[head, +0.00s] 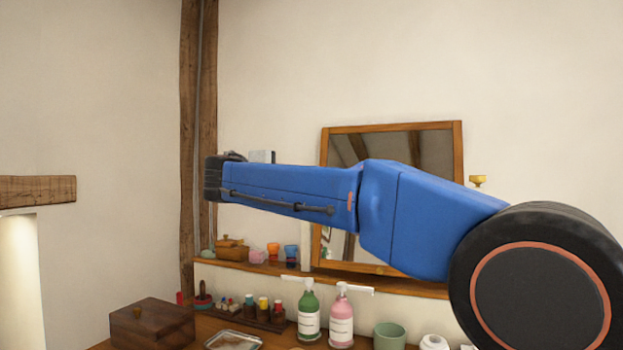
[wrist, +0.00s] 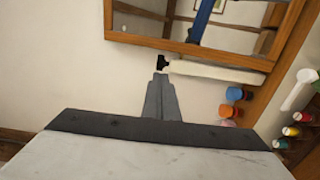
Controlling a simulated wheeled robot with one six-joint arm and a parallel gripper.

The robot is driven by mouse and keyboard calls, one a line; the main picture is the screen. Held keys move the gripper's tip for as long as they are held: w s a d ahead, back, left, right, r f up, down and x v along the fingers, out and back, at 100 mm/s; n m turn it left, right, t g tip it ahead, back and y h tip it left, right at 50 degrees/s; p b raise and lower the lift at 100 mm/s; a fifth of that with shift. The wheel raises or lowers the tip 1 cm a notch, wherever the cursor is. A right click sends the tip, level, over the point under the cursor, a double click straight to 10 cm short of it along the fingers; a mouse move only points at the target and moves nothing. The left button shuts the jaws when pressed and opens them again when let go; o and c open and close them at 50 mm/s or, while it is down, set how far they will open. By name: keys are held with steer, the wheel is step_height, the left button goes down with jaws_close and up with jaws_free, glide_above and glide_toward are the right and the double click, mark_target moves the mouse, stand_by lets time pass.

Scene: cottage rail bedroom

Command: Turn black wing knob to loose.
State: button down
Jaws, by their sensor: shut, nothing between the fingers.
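The black wing knob (wrist: 163,62) shows small and dark in the wrist view, at the left end of a white post (wrist: 215,72). My gripper (wrist: 160,78) is shut and empty. Its fingertips point at the knob and appear just short of it, with a thin gap in the picture; I cannot tell the depth between them. The knob's wing angle is too small to read. In the head view, my blue arm covers the area and the knob is not visible.
A wood-framed mirror (head: 391,127) leans behind my arm. The wooden shelf (head: 405,285) holds orange (head: 273,252) and blue cups (head: 291,252). Below stand green (head: 308,315) and pink (head: 341,318) pump bottles, a wooden box (head: 152,325) and a green cup (head: 389,337). The upper wall is clear.

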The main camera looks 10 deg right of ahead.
steer(key=x, duration=1.4)
steer(key=shift+w, duration=0.2)
steer(key=shift+d+y, duration=0.25)
steer(key=shift+y, duration=0.05)
